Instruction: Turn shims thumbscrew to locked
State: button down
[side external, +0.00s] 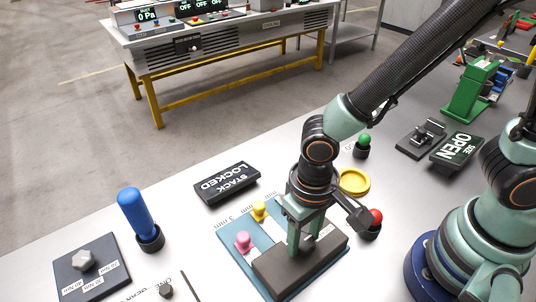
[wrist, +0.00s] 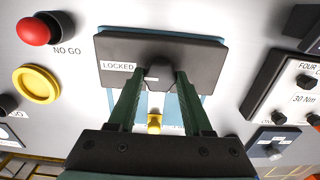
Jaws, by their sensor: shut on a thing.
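The dark shim block (side external: 322,259) lies on a blue plate (side external: 228,240). In the wrist view the block (wrist: 200,52) carries a LOCKED label left of the thumbscrew. The dark thumbscrew (wrist: 158,76) sits at the block's near edge, between my green fingertips. My gripper (side external: 303,246) points down onto the block and is shut on the thumbscrew; it also shows in the wrist view (wrist: 158,84). My fingers hide most of the thumbscrew in the side view. A sign (side external: 227,183) reads STACK LOCKED.
A pink knob (side external: 243,241) and a yellow knob (side external: 260,210) stand on the plate's left part. A blue-handled tool (side external: 135,213) stands upright at left.

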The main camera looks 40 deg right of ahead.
aim_at(304, 240)
dwell(0.4)
jog(key=shift+c, duration=1.6)
grip_release()
jog(key=shift+r, duration=0.1)
notch_tip(304, 240, up, 12)
jog(key=w+d+r+t, duration=0.2)
jog(key=w+d+r, duration=0.1)
jog(key=d, duration=0.7)
jog(key=w+d+r+t, duration=0.3)
jog(key=w+d, duration=0.1)
jog(key=d, duration=0.6)
jog(key=shift+r+t, duration=0.2)
jog(key=shift+t, duration=0.1)
